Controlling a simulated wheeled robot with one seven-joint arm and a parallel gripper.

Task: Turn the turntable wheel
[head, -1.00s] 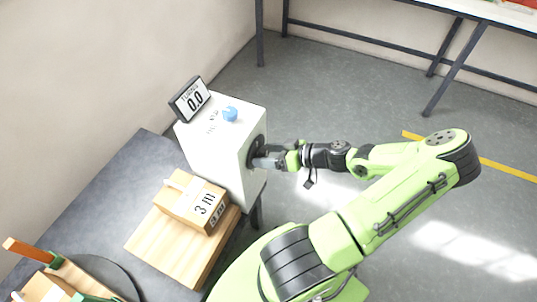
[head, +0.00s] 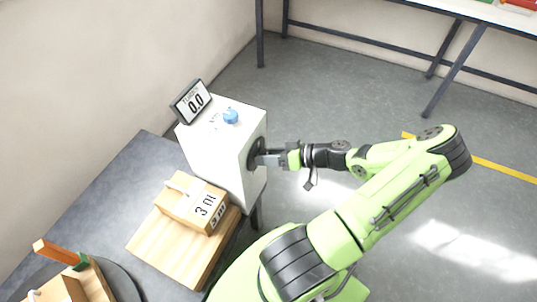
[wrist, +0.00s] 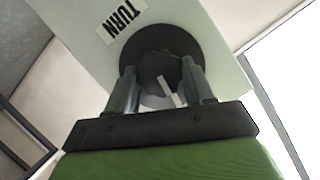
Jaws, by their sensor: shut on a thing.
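The black wheel (head: 255,152) is on the right side of a white box (head: 212,150). In the wrist view the wheel (wrist: 160,63) has a scalloped rim and a white mark, in front of a larger dark disc. My gripper (head: 266,158) is shut on the wheel from the right, and the wrist view shows a finger on each side of the rim (wrist: 160,78). The round dark turntable (head: 122,280) is at the lower left, partly cut off, carrying wooden pieces and an orange bar (head: 55,250).
On the box are a blue knob (head: 230,116) and a display (head: 192,102) reading 0.0. A small wooden box (head: 188,203) sits on a wooden block (head: 160,247) on the grey table (head: 95,205). A bench (head: 450,8) stands at the back right. The floor between is clear.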

